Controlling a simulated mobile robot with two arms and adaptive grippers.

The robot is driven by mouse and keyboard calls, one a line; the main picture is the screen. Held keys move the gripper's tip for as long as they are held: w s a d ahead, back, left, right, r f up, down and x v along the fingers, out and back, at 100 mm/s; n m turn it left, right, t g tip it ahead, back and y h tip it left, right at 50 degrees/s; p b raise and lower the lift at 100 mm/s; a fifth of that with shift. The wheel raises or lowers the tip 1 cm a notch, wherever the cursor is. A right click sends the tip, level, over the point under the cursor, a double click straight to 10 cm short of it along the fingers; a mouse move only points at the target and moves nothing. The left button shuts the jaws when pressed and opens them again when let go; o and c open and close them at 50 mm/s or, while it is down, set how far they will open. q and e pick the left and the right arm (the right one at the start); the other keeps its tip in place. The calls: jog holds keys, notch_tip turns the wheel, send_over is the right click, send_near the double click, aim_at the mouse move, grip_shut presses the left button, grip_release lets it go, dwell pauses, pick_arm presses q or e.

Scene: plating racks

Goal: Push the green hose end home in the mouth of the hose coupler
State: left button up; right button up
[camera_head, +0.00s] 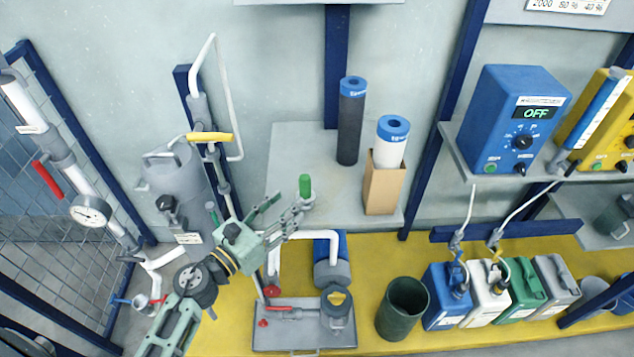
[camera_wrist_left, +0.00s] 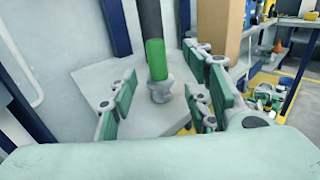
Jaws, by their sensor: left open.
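The green hose end (camera_head: 305,186) stands upright in the head view, just beyond my left gripper (camera_head: 287,205). In the left wrist view the green hose end (camera_wrist_left: 155,60) meets the top of the grey hose coupler (camera_wrist_left: 160,90). How deep it sits in the mouth is not clear. The coupler (camera_head: 306,204) is partly covered by the finger links in the head view. My left gripper's fingers (camera_wrist_left: 160,105) are open, spread to either side of the coupler in the wrist picture. No grip on the hose end shows. My right gripper is not in view.
A grey shelf (camera_head: 290,165) holds a dark cartridge (camera_head: 350,125) and a white one in a cardboard box (camera_head: 383,190). A grey tank (camera_head: 175,185) with pipes stands left. A pump (camera_head: 335,298), dark bin (camera_head: 403,308) and several canisters stand below on the yellow bench.

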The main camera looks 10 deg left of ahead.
aim_at(301, 187)
pick_arm(q)
jog(key=x, duration=0.3)
jog(key=shift+w+r+p, duration=0.15)
jog(key=shift+p, duration=0.25)
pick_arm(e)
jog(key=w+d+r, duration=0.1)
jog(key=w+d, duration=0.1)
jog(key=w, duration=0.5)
pick_arm(q)
jog(key=x, duration=0.1)
jog(key=p+x, duration=0.1)
jog(key=shift+w+r, duration=0.25)
jog(key=shift+w, duration=0.15)
jog(key=shift+x, duration=1.15)
jog(key=shift+w+d+f, duration=0.1)
jog(key=shift+f, duration=0.15)
jog(key=shift+c, duration=0.7)
jog(key=c, duration=0.4)
grip_shut()
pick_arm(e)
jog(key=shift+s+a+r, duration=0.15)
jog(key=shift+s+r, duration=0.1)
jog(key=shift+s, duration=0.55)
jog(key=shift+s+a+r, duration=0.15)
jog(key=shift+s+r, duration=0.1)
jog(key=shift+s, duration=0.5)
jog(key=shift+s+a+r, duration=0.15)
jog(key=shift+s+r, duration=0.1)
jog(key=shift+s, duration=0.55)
